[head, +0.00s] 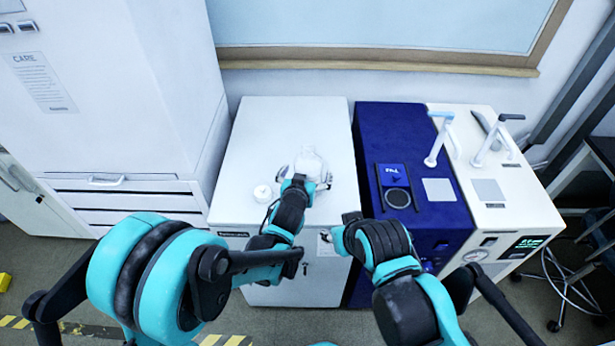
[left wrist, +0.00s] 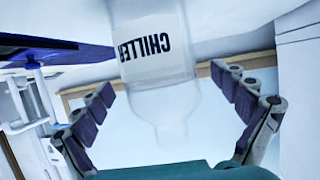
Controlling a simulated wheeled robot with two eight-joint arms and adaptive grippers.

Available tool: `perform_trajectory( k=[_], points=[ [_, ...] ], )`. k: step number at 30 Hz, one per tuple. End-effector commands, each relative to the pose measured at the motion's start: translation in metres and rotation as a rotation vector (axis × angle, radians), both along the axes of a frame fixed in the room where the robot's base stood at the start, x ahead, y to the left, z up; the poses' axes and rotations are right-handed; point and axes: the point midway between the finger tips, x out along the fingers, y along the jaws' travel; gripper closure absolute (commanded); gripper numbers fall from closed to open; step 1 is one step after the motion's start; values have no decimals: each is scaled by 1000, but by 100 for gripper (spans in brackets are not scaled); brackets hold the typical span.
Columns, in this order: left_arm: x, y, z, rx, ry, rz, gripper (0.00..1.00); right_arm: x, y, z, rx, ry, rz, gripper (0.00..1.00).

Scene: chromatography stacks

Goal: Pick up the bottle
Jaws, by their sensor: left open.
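The bottle (head: 309,161) is translucent white and stands on the white cabinet top at the centre of the head view. My left gripper (head: 303,181) is at its near side and partly hides it. In the left wrist view the bottle (left wrist: 158,88) appears upside down, with a white label reading CHILLER. It lies between the two spread fingers of my left gripper (left wrist: 163,82), with a visible gap on each side. My right gripper (head: 343,232) is in front of the cabinets, away from the bottle; its fingers are too small to read.
A dark blue instrument (head: 385,125) and a white instrument (head: 500,185) with upright handles stand to the right. A wall and framed panel are behind.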

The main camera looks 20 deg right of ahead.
Motion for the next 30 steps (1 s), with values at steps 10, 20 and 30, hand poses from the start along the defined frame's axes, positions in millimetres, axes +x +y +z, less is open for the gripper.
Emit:
perform_trajectory(
  k=[10,20,30],
  points=[
    [14,-6,-6,0,0,0,6,0,0,-4,0,0,0,60],
    [14,-7,-5,0,-2,0,88,0,0,-4,0,0,0,60],
    [14,-6,-3,0,-1,0,88,0,0,-2,0,0,0,60]
  ],
)
